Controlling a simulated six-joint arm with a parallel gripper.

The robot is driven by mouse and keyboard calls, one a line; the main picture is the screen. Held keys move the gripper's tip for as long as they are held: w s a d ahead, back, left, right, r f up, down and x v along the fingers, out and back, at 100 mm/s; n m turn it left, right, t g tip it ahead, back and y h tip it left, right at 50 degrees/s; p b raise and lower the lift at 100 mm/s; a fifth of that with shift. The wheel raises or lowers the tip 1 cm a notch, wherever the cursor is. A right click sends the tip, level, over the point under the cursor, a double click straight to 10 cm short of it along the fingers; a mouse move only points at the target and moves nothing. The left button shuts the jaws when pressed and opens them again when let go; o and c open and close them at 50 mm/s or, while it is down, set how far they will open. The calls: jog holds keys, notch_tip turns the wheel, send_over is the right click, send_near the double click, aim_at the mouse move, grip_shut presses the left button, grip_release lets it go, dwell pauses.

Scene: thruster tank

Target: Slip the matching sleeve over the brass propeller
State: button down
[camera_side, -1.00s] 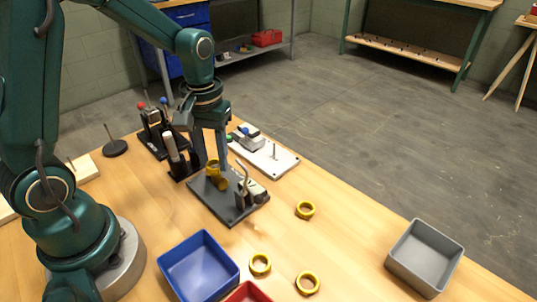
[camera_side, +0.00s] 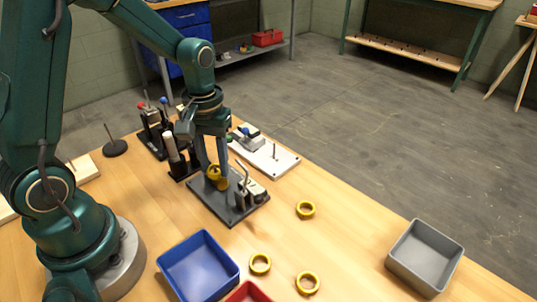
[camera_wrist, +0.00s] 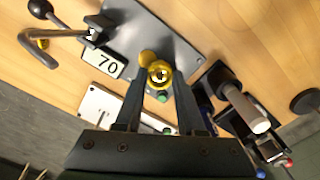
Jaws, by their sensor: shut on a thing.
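My gripper (camera_side: 214,168) is shut on a yellow sleeve (camera_wrist: 160,74) over the dark grey fixture plate (camera_side: 213,204). The plate also shows in the wrist view (camera_wrist: 176,38), with a white label reading 70. The sleeve shows as a ring between my fingertips (camera_wrist: 160,84). The brass propeller (camera_wrist: 148,57) is directly below it; one rounded brass part sticks out beside the sleeve and brass shows through its hole. I cannot tell whether the sleeve is above the propeller or around it. Three loose yellow sleeves (camera_side: 305,210), (camera_side: 260,264), (camera_side: 307,283) lie on the table.
A lever clamp (camera_side: 248,187) stands on the plate close to my gripper. A black stand with a pale-handled post (camera_side: 174,155) is on the other side. A white plate (camera_side: 275,160) lies behind. Blue (camera_side: 198,268), red (camera_side: 250,293) and grey (camera_side: 424,257) bins stand in front.

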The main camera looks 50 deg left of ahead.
jog(key=shift+f, duration=0.35)
dwell(0.3)
jog(key=shift+c, duration=2.2)
grip_release()
jog(key=shift+r, duration=0.1)
jog(key=shift+r, duration=4.5)
jog(key=shift+r, duration=0.1)
